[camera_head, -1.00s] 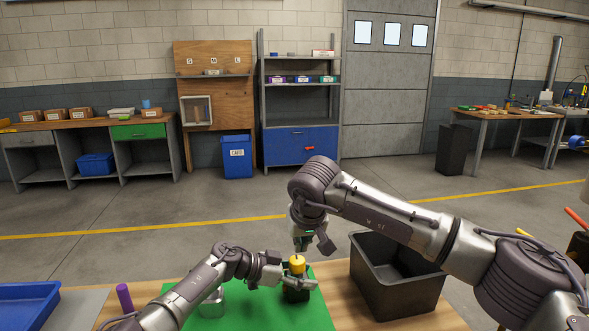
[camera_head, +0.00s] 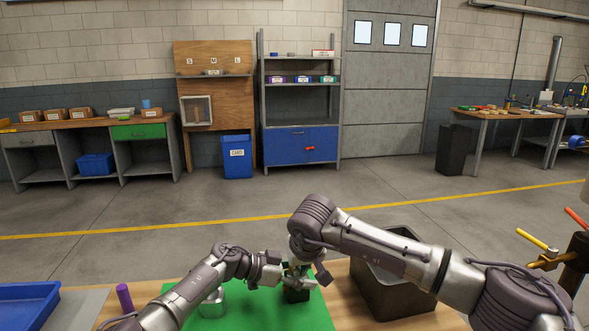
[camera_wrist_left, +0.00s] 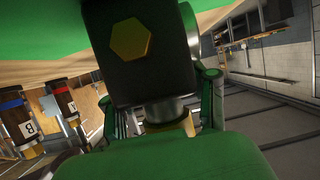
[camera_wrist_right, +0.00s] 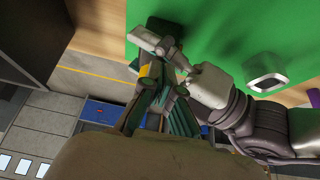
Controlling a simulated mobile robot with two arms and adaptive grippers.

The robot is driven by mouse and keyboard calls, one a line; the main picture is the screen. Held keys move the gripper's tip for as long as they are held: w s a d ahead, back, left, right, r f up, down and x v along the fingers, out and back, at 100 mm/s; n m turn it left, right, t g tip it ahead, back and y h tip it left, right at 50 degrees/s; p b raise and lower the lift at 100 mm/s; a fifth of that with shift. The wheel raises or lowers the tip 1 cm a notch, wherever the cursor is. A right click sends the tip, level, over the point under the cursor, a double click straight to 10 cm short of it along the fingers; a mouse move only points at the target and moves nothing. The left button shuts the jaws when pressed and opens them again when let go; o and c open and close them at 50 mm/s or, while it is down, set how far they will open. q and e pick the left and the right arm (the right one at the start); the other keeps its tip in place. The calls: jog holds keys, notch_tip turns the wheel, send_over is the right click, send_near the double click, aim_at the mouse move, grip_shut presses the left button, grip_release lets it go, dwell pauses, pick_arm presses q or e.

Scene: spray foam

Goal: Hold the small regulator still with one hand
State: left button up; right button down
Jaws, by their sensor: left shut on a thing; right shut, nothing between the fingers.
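The small regulator, a dark block (camera_head: 296,296), stands on the green mat (camera_head: 240,315). In the left wrist view its dark body (camera_wrist_left: 150,65) shows a yellow hexagon, with a silver neck below it in the picture. My left gripper (camera_wrist_left: 165,108) is shut on the regulator around this neck. My right gripper (camera_head: 298,268) is directly over the regulator's top, shut and empty, and hides the yellow knob in the head view. In the right wrist view my right fingers (camera_wrist_right: 160,100) are beside a small yellow patch, with the left gripper just beyond; contact cannot be told.
A silver fitting (camera_head: 212,305) and a purple cylinder (camera_head: 124,297) stand to the left. A blue tray (camera_head: 30,303) is at the far left. A black bin (camera_head: 375,298) stands right of the mat, partly behind my right arm. Yellow and red handles (camera_head: 535,241) are at the right.

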pick_arm(q)
jog(key=shift+f, duration=0.15)
pick_arm(e)
jog(key=shift+w, duration=0.3)
dwell(0.3)
jog(key=shift+d, duration=0.25)
dwell(0.6)
notch_tip(320, 180, up, 6)
jog(key=shift+s, duration=0.4)
dwell(0.4)
notch_tip(320, 180, down, 6)
jog(key=shift+a, duration=0.2)
dwell(0.7)
